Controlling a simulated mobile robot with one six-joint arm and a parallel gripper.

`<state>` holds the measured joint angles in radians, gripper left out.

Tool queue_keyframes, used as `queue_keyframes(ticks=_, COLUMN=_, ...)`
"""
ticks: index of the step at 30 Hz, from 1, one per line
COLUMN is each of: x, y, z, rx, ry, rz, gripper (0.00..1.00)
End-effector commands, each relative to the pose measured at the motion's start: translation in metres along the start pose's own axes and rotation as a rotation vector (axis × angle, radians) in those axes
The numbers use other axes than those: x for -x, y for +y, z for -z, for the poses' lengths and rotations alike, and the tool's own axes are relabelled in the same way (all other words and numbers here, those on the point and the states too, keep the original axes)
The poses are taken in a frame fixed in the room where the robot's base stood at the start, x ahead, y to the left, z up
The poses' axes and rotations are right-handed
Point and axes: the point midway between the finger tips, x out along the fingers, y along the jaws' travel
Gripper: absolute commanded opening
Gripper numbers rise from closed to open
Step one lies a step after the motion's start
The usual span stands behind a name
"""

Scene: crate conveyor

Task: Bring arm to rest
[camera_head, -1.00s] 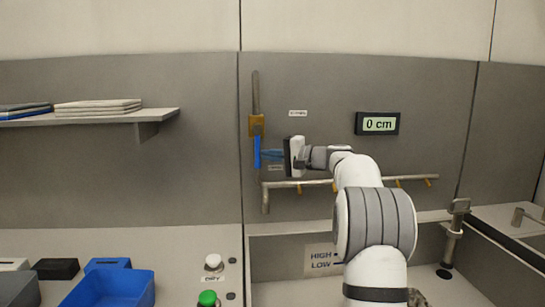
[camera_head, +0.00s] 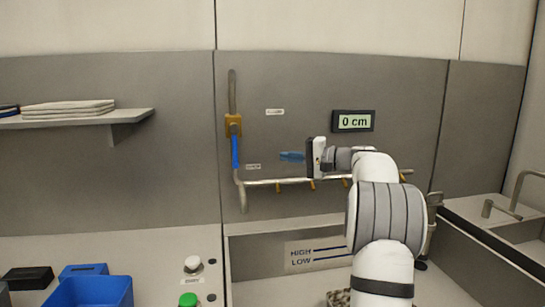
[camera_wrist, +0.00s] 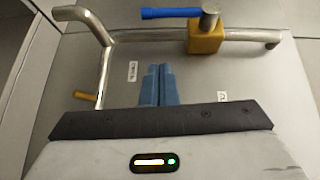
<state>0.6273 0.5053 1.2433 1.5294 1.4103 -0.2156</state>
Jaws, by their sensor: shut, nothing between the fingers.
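My gripper (camera_head: 291,156) is in front of the grey wall panel in the head view, its blue fingers pointing left. In the wrist view the two blue fingers (camera_wrist: 158,86) lie side by side, shut with nothing between them. The blue valve handle (camera_head: 235,152) hangs down from an orange valve body (camera_head: 233,125) on the upright pipe, left of my gripper and apart from it. In the wrist view the blue handle (camera_wrist: 170,13) and the orange body (camera_wrist: 206,37) lie beyond the fingertips.
A horizontal pipe (camera_head: 265,183) with several orange taps runs below my gripper. A display (camera_head: 353,121) reads 0 cm. A shelf (camera_head: 85,118) with folded cloths is at left. A blue bin (camera_head: 92,292) and a green button (camera_head: 188,299) are on the counter. A basin marked HIGH and LOW (camera_head: 301,260) lies below.

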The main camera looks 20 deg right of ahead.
Motion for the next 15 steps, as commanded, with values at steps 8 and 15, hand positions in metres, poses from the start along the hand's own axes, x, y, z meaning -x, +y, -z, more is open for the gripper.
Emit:
queue_keyframes(ticks=8, x=0.008, y=0.0, z=-0.001, rx=0.001, ry=-0.003, rz=0.0, gripper=0.0)
queue_keyframes(ticks=15, x=0.0075, y=-0.0002, z=-0.0011, rx=0.001, ry=-0.003, rz=0.0, gripper=0.0)
